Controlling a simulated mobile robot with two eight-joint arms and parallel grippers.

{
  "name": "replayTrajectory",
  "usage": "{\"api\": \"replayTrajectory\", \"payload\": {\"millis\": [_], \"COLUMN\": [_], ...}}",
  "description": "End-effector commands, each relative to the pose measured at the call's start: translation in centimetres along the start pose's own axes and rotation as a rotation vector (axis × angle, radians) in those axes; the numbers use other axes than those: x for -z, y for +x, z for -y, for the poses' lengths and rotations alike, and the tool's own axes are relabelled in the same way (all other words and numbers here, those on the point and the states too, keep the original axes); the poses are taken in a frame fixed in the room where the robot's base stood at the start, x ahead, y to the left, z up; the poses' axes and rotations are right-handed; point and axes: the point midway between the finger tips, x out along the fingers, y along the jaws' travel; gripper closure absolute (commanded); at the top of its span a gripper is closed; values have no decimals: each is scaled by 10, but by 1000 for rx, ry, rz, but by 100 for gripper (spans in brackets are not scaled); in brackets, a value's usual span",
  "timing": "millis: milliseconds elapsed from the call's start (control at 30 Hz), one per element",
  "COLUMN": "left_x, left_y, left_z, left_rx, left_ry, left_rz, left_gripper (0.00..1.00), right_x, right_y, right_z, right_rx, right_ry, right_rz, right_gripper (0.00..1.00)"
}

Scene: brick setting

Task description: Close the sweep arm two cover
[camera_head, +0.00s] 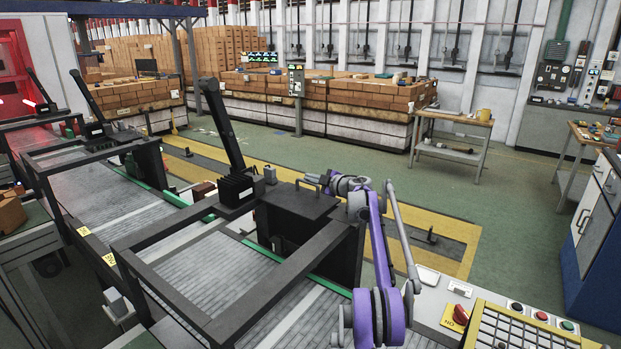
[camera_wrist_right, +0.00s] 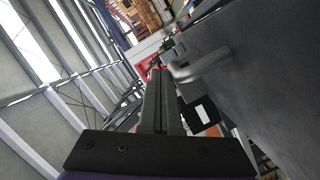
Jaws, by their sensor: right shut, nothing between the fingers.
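The sweep arm two cover (camera_head: 296,202) is a dark plate on top of the black housing beside the conveyor. It looks flat or nearly flat; I cannot tell whether it is fully down. In the right wrist view the cover (camera_wrist_right: 275,75) is a large dark surface on the right, with a bar handle (camera_wrist_right: 202,65) standing off it. My right gripper (camera_head: 324,179) is at the cover's far edge, by the handle. Its fingers (camera_wrist_right: 160,75) are shut and empty, beside the handle; contact is unclear. My left gripper is not in view.
A black sweep arm (camera_head: 222,122) stands raised beside the cover. A dark frame (camera_head: 150,245) spans the conveyor (camera_head: 215,268). A control panel with buttons (camera_head: 525,325) is at the lower right. The green floor (camera_head: 520,210) beyond my right arm is mostly clear.

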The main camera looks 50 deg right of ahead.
Motion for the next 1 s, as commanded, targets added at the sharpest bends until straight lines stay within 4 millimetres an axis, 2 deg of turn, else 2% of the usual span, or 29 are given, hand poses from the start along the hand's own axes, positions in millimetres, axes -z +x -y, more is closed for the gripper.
{"api": "replayTrajectory", "payload": {"millis": [333, 467, 733, 1000], "left_x": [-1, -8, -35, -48], "left_y": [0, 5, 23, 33], "left_z": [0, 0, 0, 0], "left_rx": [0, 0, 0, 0], "left_ry": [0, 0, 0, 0], "left_rz": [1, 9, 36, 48], "left_gripper": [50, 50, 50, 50], "right_x": [0, -2, -4, -2], "right_y": [-1, -10, -56, -98], "right_z": [0, 2, 4, 2], "right_rx": [0, 2, 2, 0], "right_ry": [0, 0, 0, 0], "right_rz": [1, 3, 5, 2], "right_gripper": [100, 100, 100, 100]}}
